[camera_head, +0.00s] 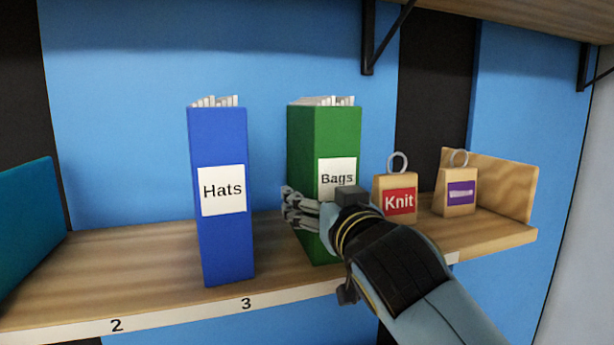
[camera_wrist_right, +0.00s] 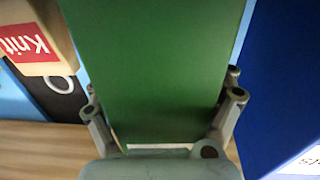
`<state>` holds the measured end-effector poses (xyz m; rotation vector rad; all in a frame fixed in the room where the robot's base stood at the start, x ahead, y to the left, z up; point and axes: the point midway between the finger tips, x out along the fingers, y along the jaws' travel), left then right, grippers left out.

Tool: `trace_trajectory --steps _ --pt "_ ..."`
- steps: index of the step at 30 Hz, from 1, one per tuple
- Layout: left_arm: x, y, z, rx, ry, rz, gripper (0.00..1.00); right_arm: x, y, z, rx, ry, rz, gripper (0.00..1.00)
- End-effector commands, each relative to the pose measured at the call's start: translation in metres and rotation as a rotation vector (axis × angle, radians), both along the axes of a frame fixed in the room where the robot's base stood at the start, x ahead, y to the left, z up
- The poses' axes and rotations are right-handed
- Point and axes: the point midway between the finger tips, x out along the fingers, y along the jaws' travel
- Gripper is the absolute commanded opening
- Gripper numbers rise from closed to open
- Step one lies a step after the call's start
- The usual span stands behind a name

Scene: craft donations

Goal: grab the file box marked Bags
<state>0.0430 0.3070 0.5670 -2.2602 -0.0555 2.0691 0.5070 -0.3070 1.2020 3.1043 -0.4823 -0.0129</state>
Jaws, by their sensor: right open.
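The green file box marked "Bags" (camera_head: 310,145) stands upright on the shelf, with papers showing at its top and a white label on its spine. My right gripper (camera_head: 306,208) is in front of its lower part and covers some of it. In the right wrist view, the green box (camera_wrist_right: 155,65) fills the middle, between the open fingers of my right gripper (camera_wrist_right: 162,105), one on each side. I cannot tell whether the fingers touch it. My left gripper is not in view.
A blue file box marked "Hats" (camera_head: 222,250) stands left of the green one. A tag-shaped block marked "Knit" (camera_head: 397,217) stands close on its right, and a similar block with a purple label (camera_head: 457,206) is farther right. The wooden shelf (camera_head: 130,265) has bare room at left.

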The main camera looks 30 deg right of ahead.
Motion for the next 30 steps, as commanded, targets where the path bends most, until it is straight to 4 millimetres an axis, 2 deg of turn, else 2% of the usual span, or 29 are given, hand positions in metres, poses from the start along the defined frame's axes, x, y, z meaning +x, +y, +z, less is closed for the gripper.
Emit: trace_trajectory --steps 2,4,10,22,30 --pt "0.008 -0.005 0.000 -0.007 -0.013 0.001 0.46 0.000 0.000 0.000 0.000 0.001 0.000 0.90" --pt "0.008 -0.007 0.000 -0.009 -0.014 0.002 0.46 0.000 0.000 0.000 0.000 0.001 0.000 0.88" --pt "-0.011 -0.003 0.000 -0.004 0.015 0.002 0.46 0.000 0.000 0.000 0.001 0.001 0.000 0.62" --pt "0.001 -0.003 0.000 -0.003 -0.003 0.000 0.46 0.000 0.000 -0.001 0.002 0.003 0.000 0.09" --pt "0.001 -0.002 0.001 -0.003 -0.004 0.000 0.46 0.000 0.000 0.003 0.001 -0.003 0.000 0.08"
